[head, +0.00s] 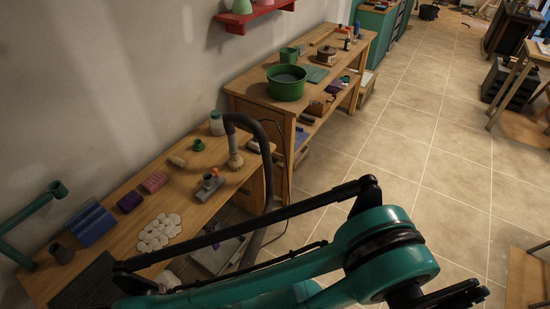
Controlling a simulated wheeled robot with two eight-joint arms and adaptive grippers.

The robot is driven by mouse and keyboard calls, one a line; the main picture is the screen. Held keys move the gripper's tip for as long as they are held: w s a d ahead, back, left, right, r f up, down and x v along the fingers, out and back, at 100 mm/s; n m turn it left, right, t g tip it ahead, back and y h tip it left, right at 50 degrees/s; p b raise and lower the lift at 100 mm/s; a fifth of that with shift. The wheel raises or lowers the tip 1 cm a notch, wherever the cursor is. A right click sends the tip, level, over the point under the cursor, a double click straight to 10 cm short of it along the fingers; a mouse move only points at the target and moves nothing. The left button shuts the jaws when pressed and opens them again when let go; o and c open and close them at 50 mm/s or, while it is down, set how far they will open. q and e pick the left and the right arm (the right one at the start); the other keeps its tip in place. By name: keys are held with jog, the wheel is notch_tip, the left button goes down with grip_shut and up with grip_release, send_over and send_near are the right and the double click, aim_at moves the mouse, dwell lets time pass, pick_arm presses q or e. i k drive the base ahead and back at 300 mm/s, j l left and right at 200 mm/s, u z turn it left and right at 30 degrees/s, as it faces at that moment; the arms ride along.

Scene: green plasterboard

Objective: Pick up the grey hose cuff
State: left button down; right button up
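A small dark grey, tapered hollow piece (62,254) stands at the near left end of the low wooden bench; it looks like the grey hose cuff, but it is too small to be sure. A grey fitting with a reddish part (209,183) stands further right on the same bench. A thick grey hose (262,140) arches down past the bench's far right end, with a pale nozzle (235,160) at its bench end. A teal arm of mine crosses the bottom of the view.
The low bench (185,205) also carries white discs (158,232), a blue block (88,224), a purple block (130,201), a pink block (154,181) and a jar (217,123). A taller bench with a green tub (286,82) stands beyond.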

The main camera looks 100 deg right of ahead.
aim_at(231, 140)
jog(key=z, duration=0.45)
jog(key=j+z, duration=0.1)
jog(key=z, duration=0.3)
jog(key=k+z, duration=0.1)
jog(key=z, duration=1.2)
jog(key=k+z, duration=0.1)
jog(key=z, duration=0.75)
jog(key=i+z, duration=0.3)
jog(key=i, duration=0.2)
jog(key=i+j+z, duration=0.3)
jog(key=i, duration=0.2)
jog(key=i+j+z, duration=0.25)
jog(key=i, duration=0.25)
